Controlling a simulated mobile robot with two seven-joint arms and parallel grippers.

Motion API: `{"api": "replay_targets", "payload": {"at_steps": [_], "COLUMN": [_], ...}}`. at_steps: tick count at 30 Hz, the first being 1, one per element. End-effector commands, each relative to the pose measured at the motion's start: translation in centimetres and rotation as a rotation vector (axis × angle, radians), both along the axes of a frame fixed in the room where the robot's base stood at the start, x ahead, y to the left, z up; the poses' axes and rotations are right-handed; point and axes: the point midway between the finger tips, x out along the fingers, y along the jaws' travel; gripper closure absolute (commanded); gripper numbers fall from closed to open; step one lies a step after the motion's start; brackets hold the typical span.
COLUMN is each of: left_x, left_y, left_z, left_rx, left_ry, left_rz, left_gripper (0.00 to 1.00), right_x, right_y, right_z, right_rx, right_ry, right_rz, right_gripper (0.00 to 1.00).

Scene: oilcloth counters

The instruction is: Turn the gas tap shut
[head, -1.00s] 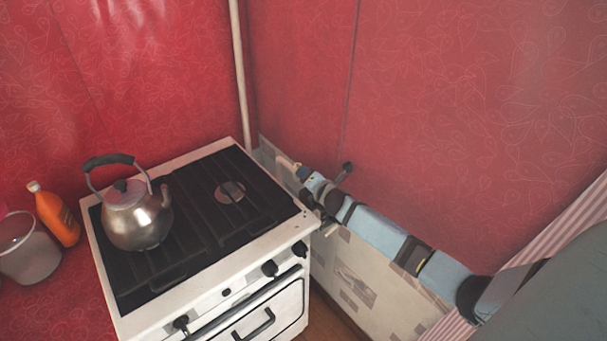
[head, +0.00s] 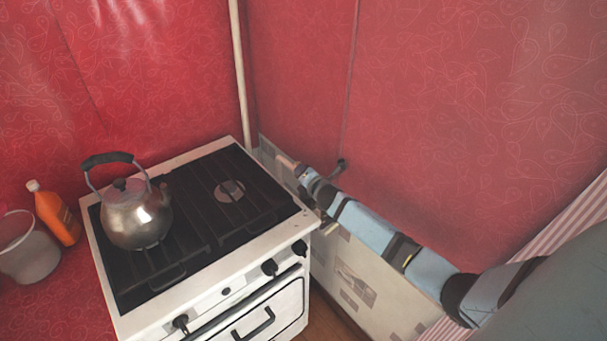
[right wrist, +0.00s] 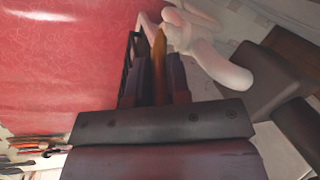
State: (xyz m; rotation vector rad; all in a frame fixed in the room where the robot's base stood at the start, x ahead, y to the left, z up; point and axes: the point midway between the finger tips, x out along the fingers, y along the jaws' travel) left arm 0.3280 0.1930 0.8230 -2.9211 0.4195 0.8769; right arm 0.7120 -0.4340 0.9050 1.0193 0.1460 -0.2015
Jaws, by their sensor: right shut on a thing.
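The gas tap's yellow-orange lever (right wrist: 158,52) shows in the right wrist view, between the dark fingers of my right gripper (right wrist: 152,78). The gripper is shut on it. The lever's far end meets a pale, bent pipe (right wrist: 225,68). In the head view my right gripper (head: 301,171) is low in the corner, just behind the right side of the white stove (head: 222,292). The lever cannot be made out there. My left gripper is not in view.
A metal kettle (head: 138,218) stands on the stove's left side. An orange bottle (head: 57,216) and a grey pot (head: 28,255) stand to its left. A thin pale pipe (head: 239,70) runs up the red wall corner. A patterned pale panel (head: 352,280) lies below my right arm.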

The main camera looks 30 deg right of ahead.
Motion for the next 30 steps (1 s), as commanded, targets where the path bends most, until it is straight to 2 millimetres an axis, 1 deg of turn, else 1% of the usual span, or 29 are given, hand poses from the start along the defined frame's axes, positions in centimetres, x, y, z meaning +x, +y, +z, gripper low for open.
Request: {"api": "replay_targets", "payload": {"at_steps": [1, 4, 14, 15, 17, 18, 26, 30], "left_x": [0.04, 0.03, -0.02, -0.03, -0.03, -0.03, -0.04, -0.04], "left_y": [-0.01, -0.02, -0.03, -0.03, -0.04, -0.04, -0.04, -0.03], "left_z": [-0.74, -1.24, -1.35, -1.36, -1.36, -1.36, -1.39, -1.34], "left_rx": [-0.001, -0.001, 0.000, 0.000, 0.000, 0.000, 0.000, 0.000], "left_ry": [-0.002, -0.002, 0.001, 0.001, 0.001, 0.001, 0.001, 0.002], "left_rz": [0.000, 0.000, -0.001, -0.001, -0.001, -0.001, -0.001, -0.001], "left_gripper": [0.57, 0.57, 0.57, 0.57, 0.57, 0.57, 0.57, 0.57], "right_x": [0.15, 0.21, 0.17, 0.17, 0.17, 0.17, 0.13, -0.74], "right_y": [0.41, 0.57, 0.47, 0.46, 0.46, 0.46, 0.47, 0.64], "right_z": [-0.37, -0.24, 0.05, 0.04, 0.04, 0.04, 0.02, 0.14], "right_rx": [0.005, 0.003, 0.000, 0.000, 0.000, 0.000, 0.001, 0.001], "right_ry": [-0.004, -0.003, -0.001, -0.001, -0.001, -0.001, -0.001, 0.000], "right_rz": [-0.026, -0.074, -0.101, -0.101, -0.101, -0.101, -0.100, -0.099], "right_gripper": [1.00, 1.00, 1.00, 0.81, 0.67, 0.58, 0.58, 0.58]}}
